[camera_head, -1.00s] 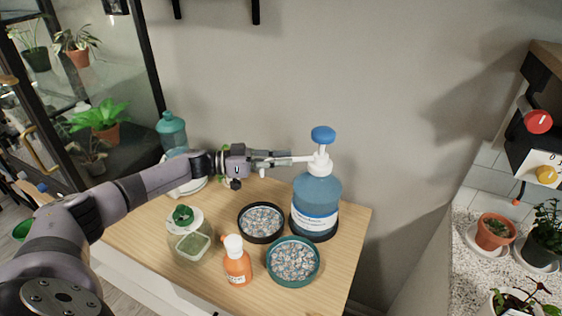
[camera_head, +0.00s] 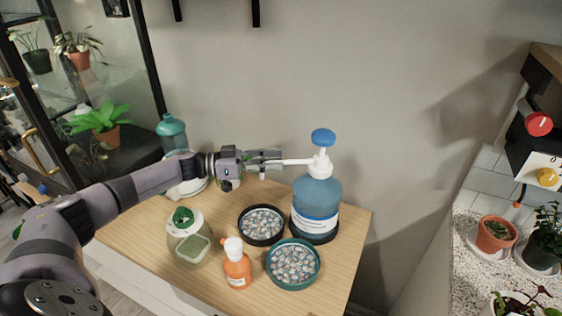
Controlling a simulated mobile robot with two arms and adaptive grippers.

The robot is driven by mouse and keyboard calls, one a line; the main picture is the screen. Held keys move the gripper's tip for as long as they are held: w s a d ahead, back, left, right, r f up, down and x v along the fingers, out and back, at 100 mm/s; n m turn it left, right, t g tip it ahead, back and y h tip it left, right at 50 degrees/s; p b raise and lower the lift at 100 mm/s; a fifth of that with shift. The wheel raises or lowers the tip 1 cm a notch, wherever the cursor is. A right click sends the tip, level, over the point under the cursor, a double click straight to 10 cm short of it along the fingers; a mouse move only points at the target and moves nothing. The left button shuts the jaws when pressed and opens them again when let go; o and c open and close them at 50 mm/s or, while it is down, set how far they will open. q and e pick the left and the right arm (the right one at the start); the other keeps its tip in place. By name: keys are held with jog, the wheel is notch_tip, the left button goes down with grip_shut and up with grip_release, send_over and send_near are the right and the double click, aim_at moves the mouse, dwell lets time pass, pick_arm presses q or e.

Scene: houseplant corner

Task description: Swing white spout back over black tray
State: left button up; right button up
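The white spout (camera_head: 298,162) sticks out to the left from the pump head of a large blue bottle (camera_head: 317,194) with a blue knob on top. The black tray (camera_head: 241,232), full of pebbles, sits on the table in front and to the left of the bottle; the spout is well above it. My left gripper (camera_head: 280,160) is at the spout's free end, with its fingers spread a little and the tip at or just beyond them. Whether they touch is too small to tell. My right gripper is not in view.
A teal tray of pebbles (camera_head: 292,288), an orange bottle with a white cap (camera_head: 238,272) and a green-lidded jar (camera_head: 180,241) stand at the table's front. A teal bottle (camera_head: 172,128) stands behind my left arm. The wall is close behind.

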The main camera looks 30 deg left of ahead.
pick_arm(q)
jog(key=v, duration=0.9)
jog(key=shift+a, duration=0.25)
jog(key=shift+r, duration=0.1)
